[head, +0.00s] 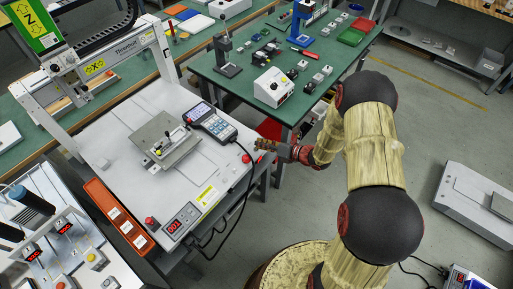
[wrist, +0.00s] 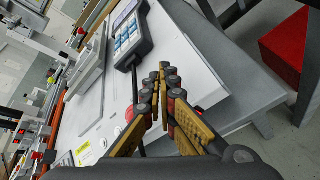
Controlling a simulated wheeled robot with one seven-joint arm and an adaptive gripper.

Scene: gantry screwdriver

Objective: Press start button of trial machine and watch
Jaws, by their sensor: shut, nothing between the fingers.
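The trial machine is a gantry screwdriver with a light grey base plate (head: 120,125). A control panel (head: 181,220) with a red display sits at its front edge, with a red button (head: 151,222) at its left. A keypad pendant (head: 213,123) lies on the base plate; it also shows in the wrist view (wrist: 128,35). My gripper (head: 262,144) is shut and empty, above the plate's right edge near the pendant. In the wrist view the fingertips (wrist: 164,76) meet over the plate's edge. Which button is the start button I cannot tell.
A metal fixture (head: 163,141) stands mid-plate. The pendant's black cable (head: 238,203) hangs over the front edge. An orange strip (head: 118,215) and a station with dark cylinders (head: 33,200) lie left. A green bench (head: 238,84) with small parts stands behind. Grey floor is open right.

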